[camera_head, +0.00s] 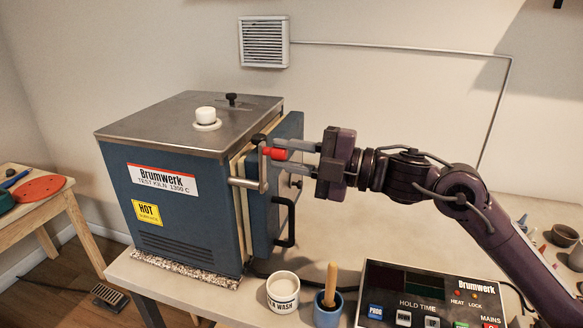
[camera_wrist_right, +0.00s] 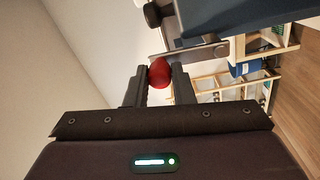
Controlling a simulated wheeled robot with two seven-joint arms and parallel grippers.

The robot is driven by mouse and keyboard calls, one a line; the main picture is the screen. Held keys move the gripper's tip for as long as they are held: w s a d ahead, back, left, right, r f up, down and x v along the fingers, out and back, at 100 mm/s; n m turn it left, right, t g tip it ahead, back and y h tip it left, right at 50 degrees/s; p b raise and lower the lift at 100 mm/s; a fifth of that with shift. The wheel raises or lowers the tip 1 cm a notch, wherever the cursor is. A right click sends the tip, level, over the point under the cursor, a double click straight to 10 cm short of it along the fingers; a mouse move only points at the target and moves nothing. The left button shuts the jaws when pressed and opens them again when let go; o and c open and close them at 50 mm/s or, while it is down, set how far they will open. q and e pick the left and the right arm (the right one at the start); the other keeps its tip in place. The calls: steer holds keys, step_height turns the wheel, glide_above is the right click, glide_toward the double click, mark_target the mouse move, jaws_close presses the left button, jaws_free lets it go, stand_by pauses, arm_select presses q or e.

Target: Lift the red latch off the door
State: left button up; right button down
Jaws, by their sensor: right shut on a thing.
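The red latch knob (camera_head: 274,153) is at the right front edge of the blue kiln (camera_head: 185,215), beside a metal latch bar (camera_head: 246,183). My right gripper (camera_head: 281,150) reaches in from the right and is shut on the red knob. The right wrist view shows the red knob (camera_wrist_right: 159,73) between the two dark fingertips, with the metal bar (camera_wrist_right: 190,55) just beyond it. The kiln door (camera_head: 288,180) stands at the kiln's right side with a black handle (camera_head: 287,222). Whether the latch bar is clear of its catch cannot be told. My left gripper is not in view.
A white cup (camera_head: 283,292), a blue pot with a wooden handle (camera_head: 328,308) and a control box (camera_head: 425,300) stand on the bench in front. A white plug (camera_head: 206,115) sits on the kiln top. A wooden table (camera_head: 50,210) is at the left.

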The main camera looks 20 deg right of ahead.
steer(key=shift+s+a+f+n+b, duration=0.1)
steer(key=shift+s+a+n+b, duration=0.3)
steer(key=shift+n+b, duration=0.4)
steer(key=c, duration=1.2)
jaws_free()
steer(key=shift+s, duration=0.15)
steer(key=shift+c, duration=0.2)
steer(key=shift+d, duration=0.1)
